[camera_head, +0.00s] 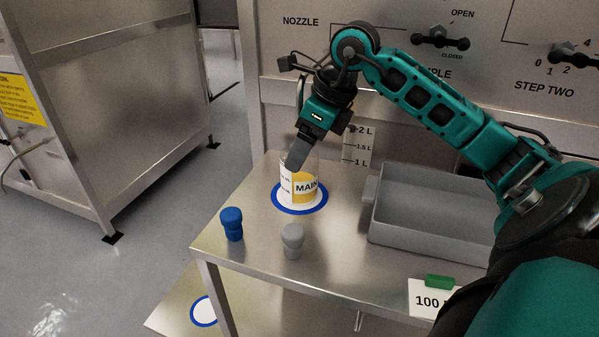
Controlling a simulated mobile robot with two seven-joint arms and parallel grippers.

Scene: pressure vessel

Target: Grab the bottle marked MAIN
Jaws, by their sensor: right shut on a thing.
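The bottle marked MAIN (306,188) is clear with a white and yellow label. It stands upright on a white disc with a blue ring (299,209) on the metal table. My right gripper (298,160) reaches down from above and is shut on the bottle's upper part. The gripper's fingers hide part of the bottle's top. My left gripper is not in view.
A blue stopper (232,224) and a grey stopper (293,241) stand in front of the bottle. A grey tray (400,238) lies to the right. A green block (440,281) sits near a "100" label. The panel (300,60) rises behind the table.

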